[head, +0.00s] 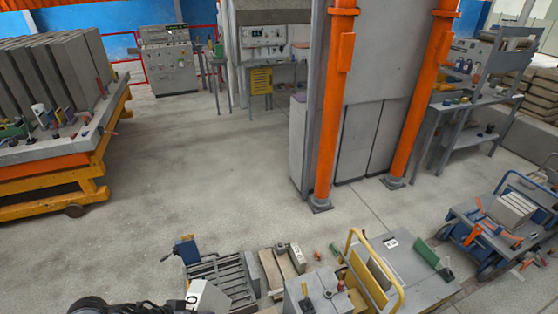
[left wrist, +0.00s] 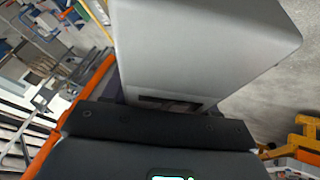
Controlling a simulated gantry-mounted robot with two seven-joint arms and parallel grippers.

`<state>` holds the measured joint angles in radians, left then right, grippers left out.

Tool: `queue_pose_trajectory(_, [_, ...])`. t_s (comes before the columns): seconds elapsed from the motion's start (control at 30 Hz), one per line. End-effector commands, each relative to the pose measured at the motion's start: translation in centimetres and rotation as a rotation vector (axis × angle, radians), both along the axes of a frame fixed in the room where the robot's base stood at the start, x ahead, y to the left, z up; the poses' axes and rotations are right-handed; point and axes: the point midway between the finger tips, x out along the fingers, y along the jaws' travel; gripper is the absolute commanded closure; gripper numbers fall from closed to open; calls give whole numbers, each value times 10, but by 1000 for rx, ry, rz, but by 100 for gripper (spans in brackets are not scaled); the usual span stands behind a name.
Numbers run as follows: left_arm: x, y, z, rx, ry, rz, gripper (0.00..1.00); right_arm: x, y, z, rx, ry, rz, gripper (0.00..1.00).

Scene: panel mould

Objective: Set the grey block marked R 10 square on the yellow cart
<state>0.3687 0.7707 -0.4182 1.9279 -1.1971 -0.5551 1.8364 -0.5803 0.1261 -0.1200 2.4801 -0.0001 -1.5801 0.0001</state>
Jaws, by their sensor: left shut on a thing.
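My left gripper (head: 186,305), at the bottom of the head view, is shut on a pale grey block (head: 211,298) with a dark mark on its side. I cannot read the full marking. In the left wrist view the dark jaw (left wrist: 160,125) is against the block (left wrist: 200,45), which fills the upper middle. A cart with a yellow handle (head: 352,242) stands to the right of the held block; its grey deck (head: 415,280) carries a green item and a small white tag. My right gripper is out of view.
A low grey slatted rack (head: 232,276) and a bench with tools (head: 318,290) lie between block and cart. A blue-handled cart (head: 470,222) stands far right. A yellow-framed trolley (head: 60,192) holds upright panels at left. Open floor (head: 200,170) lies behind.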

Motion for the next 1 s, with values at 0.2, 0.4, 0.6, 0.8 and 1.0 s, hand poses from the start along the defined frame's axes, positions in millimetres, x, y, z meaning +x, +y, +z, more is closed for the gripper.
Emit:
queue_pose_trajectory(0.2, [-12,0,62,0,-4,2,100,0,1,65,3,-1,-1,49])
queue_pose_trajectory(0.4, [-20,1,93,1,-5,3,100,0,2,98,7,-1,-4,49])
queue_pose_trajectory(0.6, [-25,1,110,2,-5,2,100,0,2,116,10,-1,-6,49])
queue_pose_trajectory(0.8, [-27,1,115,7,-6,3,100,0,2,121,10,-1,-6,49])
queue_pose_trajectory(1.0, [-25,3,114,45,0,26,100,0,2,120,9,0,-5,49])
